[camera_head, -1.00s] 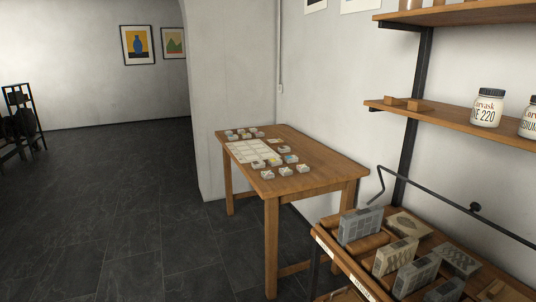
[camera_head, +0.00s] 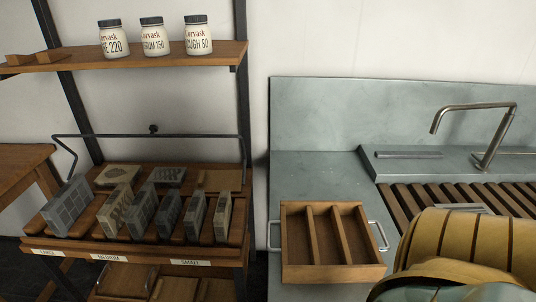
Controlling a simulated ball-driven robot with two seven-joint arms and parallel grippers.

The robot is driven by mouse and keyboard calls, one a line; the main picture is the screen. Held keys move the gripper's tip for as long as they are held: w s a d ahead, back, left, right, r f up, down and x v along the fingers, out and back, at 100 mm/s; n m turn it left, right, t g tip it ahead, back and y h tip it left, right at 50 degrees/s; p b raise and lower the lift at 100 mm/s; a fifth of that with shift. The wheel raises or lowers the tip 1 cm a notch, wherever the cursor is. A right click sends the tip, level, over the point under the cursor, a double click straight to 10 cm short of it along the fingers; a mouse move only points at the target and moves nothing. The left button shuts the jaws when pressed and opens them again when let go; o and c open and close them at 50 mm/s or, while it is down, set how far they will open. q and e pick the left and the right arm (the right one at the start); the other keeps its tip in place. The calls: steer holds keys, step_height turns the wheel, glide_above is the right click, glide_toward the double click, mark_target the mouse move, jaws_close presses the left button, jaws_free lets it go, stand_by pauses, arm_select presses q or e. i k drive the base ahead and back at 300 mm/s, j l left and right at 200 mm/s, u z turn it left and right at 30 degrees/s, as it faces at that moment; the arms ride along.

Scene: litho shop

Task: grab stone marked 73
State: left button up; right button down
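Several litho stones stand on edge in a wooden rack at the left, in front of a black rail. The leftmost is a large grey stone (camera_head: 67,205). To its right are a beige stone (camera_head: 115,209), a grey stone (camera_head: 142,210), a dark grey stone (camera_head: 169,214) and two narrower stones, one of them pale (camera_head: 222,216). Flat stones (camera_head: 117,175) lie behind them. No number 73 is readable on any stone. Neither of my grippers is in view.
The rack (camera_head: 150,248) has labels reading LARGE, MEDIUM and SMALL. A wooden tray with three compartments and metal handles (camera_head: 293,272) sits on the grey counter (camera_head: 320,180) beside a slatted sink with a tap (camera_head: 490,135). Jars (camera_head: 153,37) stand on the shelf above. A yellow-brown rounded object (camera_head: 470,240) fills the lower right.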

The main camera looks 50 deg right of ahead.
mark_target(222, 220)
steer(key=z, duration=1.15)
